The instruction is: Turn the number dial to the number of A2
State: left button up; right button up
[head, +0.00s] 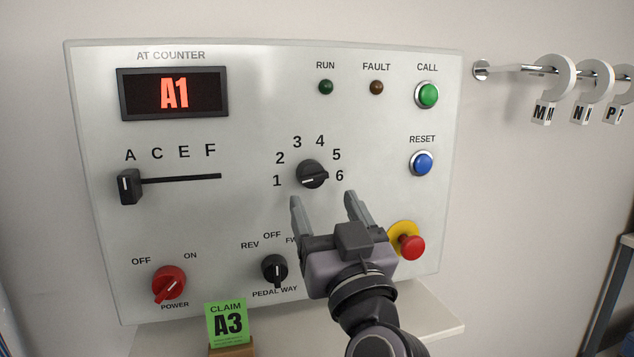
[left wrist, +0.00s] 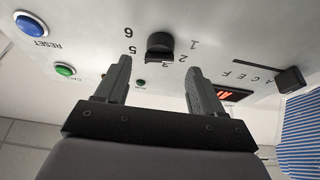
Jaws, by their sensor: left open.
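The number dial (head: 311,174) is a black round knob on the grey panel, ringed by the numbers 1 to 6. Its white mark points left, toward the 1. The red display (head: 174,93) reads A1. My left gripper (head: 323,198) is open and empty, just below the dial in the head view, its fingertips pointing up toward it. In the left wrist view the dial (left wrist: 160,45) lies beyond and between the two fingertips, apart from them. A green claim card (head: 228,322) reads A3. My right gripper is out of view.
The letter slider (head: 130,187) sits at A. The red power knob (head: 169,283) and the pedal knob (head: 274,269) are below. The red stop button (head: 410,246) is close to the right of my left gripper. Lettered tags hang on a rail (head: 520,69) at right.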

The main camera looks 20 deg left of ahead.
aim_at(314, 180)
pick_arm(q)
jog(key=p+x, duration=0.1)
jog(key=x, duration=0.3)
jog(key=shift+a+r, duration=0.1)
jog(key=shift+r, duration=0.05)
jog(key=shift+w+a+r, duration=0.1)
jog(key=shift+w+a, duration=0.25)
jog(key=shift+w, duration=0.25)
jog(key=c, duration=1)
